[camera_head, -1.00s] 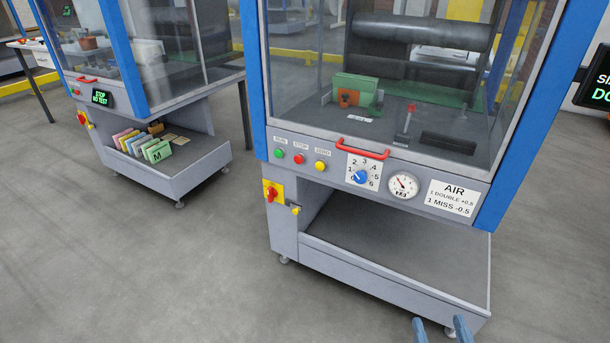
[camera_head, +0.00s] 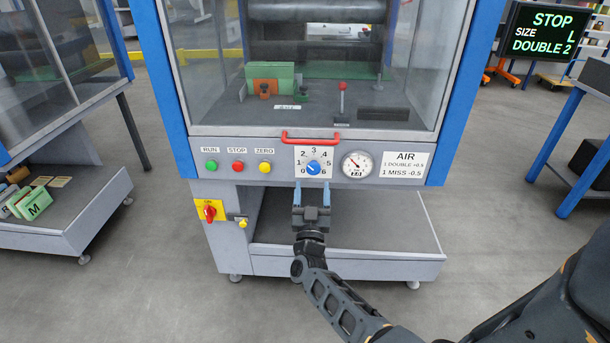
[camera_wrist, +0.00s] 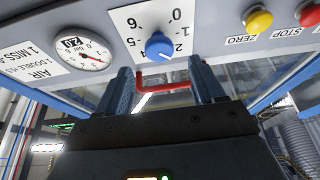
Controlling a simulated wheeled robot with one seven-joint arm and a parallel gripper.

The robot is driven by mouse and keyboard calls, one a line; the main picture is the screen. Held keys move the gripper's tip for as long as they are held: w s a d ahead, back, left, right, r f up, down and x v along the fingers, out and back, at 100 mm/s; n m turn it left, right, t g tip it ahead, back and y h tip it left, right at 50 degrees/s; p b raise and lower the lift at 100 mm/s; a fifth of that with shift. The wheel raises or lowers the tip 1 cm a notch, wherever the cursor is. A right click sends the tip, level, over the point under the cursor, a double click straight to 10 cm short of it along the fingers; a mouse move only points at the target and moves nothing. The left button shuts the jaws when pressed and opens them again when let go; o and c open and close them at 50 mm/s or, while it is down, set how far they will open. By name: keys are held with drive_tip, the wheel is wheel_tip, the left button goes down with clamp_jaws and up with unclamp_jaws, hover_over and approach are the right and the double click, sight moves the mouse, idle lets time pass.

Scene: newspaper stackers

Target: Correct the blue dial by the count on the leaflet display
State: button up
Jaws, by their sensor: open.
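The blue dial (camera_head: 313,168) sits on a white plate numbered 0 to 6 on the machine's front panel. It also shows upside down in the wrist view (camera_wrist: 158,46); I cannot read its exact setting. My gripper (camera_head: 312,186) is open and empty just below and in front of the dial, its two blue fingers apart; in the wrist view (camera_wrist: 160,68) the dial appears between and beyond the fingertips. The leaflet display (camera_head: 545,33) at the upper right reads STOP, SIZE L, DOUBLE 2. The AIR label (camera_head: 405,165) reads 1 DOUBLE +0.5, 1 MISS -0.5.
A round gauge (camera_head: 357,165) is right of the dial; its window seems to read 2.0 in the wrist view. A red handle (camera_head: 311,139) juts out above the dial. Green (camera_head: 211,165), red (camera_head: 238,167) and yellow (camera_head: 265,167) buttons lie left. A shelf (camera_head: 395,225) is below.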

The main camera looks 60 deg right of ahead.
sight(314, 170)
drive_tip(key=shift+x, duration=2.7)
drive_tip(key=shift+c, duration=0.4)
drive_tip(key=c, duration=0.9)
drive_tip(key=shift+c, duration=0.2)
drive_tip(key=shift+w+f+m+b, duration=0.1)
drive_tip(key=shift+m+b, duration=0.2)
drive_tip(key=shift+m, duration=0.3)
drive_tip(key=m+g, duration=0.2)
drive_tip(key=m, duration=0.2)
drive_tip(key=shift+a+g+b, duration=0.1)
drive_tip(key=shift+g+b, duration=0.2)
drive_tip(key=shift+b, duration=0.05)
drive_tip(key=m+g, duration=0.1)
drive_tip(key=m, duration=0.2)
drive_tip(key=m+g, duration=0.2)
drive_tip(key=m, duration=0.1)
drive_tip(key=shift+w+m, duration=0.1)
drive_tip(key=shift+m, duration=0.3)
drive_tip(key=shift+m+g, duration=0.3)
